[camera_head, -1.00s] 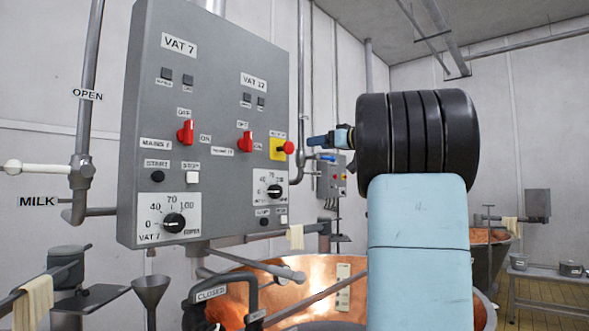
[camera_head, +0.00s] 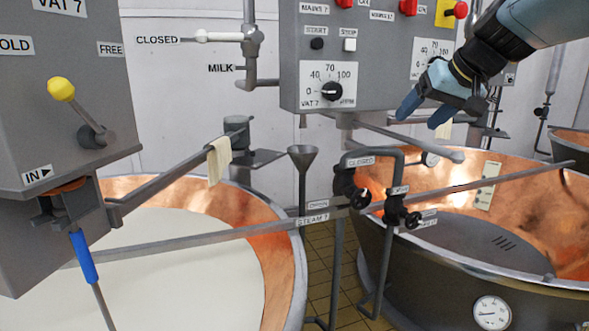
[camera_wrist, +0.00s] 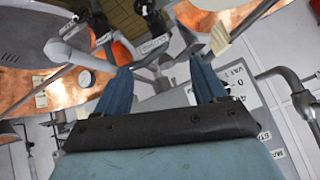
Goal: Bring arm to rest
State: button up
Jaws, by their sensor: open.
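My gripper (camera_head: 420,116) is open and empty in the head view. It hangs in front of the lower right part of the grey control panel (camera_head: 290,85), with its blue fingers pointing down and left. In the wrist view my gripper (camera_wrist: 162,70) shows two blue fingers apart, with nothing between the tips. The arm comes in from the upper right of the head view, bent at a dark joint. I cannot tell whether the fingers touch the panel or the grey bar below it.
A copper vat (camera_head: 285,225) of white liquid stands at left, another copper vat (camera_head: 530,215) at right. Steam pipes with black valves (camera_head: 397,212) and a funnel (camera_head: 302,160) stand between them. A grey box with a yellow-knobbed lever (camera_head: 62,90) is at far left.

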jog(key=s+a+f+g+h, duration=0.1)
jog(key=s+f+g+h, duration=0.1)
jog(key=s+f, duration=1.4)
jog(key=shift+a+m+h, duration=0.35)
jog(key=shift+m+h, duration=0.05)
jog(key=shift+h, duration=0.3)
dwell(0.5)
